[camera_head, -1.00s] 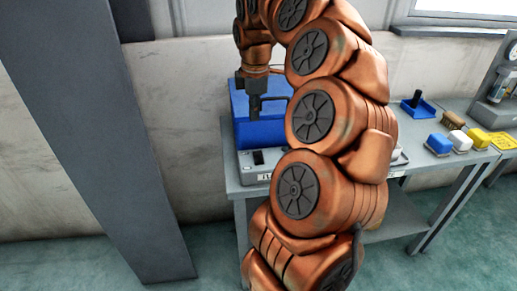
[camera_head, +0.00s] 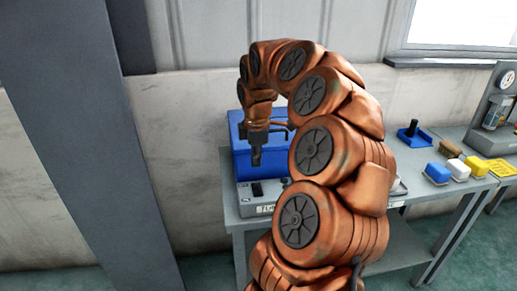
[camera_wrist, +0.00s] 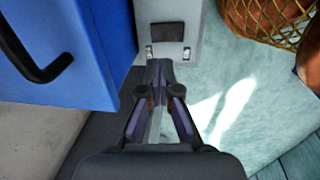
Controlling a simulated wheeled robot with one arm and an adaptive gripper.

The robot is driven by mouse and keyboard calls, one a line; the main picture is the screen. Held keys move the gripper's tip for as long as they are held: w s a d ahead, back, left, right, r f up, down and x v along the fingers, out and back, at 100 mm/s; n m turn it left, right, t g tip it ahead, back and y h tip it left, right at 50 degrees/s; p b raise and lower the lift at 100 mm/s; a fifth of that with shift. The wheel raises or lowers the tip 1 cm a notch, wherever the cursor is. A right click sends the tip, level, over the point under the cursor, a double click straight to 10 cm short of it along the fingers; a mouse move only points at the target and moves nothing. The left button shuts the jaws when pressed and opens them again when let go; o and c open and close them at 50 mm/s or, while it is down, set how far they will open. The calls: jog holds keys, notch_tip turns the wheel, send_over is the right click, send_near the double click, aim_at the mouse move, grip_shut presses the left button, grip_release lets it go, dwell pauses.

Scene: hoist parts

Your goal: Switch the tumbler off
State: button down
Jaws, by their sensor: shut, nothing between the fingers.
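A grey control box (camera_head: 243,208) sits at the front left edge of the table, with a black rocker-like tumbler (camera_head: 257,190) and a partly hidden white label on it. In the wrist view a grey box (camera_wrist: 196,15) shows at the top, with a black rectangular part (camera_wrist: 167,32) and two small dark parts below it. I cannot tell the tumbler's position. My gripper (camera_head: 256,164) points down just above the tumbler, apart from it in the head view. In the wrist view my gripper (camera_wrist: 160,64) has its fingertips together, empty, just below the grey box.
A blue box (camera_head: 242,165) stands behind the control box; its black handle shows in the wrist view (camera_wrist: 38,72). A wire basket (camera_wrist: 262,20) is at upper right there. Blue, white and yellow blocks (camera_head: 459,170) lie farther right. My arm hides the table's middle.

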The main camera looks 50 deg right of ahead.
aim_at(256, 189)
jog(key=f, duration=0.3)
jog(key=f+p, duration=0.1)
jog(key=f, duration=0.4)
jog(key=shift+w+d+f, duration=0.35)
jog(key=shift+w+f, duration=0.05)
jog(key=shift+p, duration=0.35)
jog(key=shift+w+f+g, duration=0.1)
jog(key=shift+f+g, duration=0.15)
jog(key=shift+g, duration=0.05)
jog(key=shift+s+a+r, duration=0.2)
jog(key=shift+s+a, duration=0.2)
jog(key=shift+s, duration=0.2)
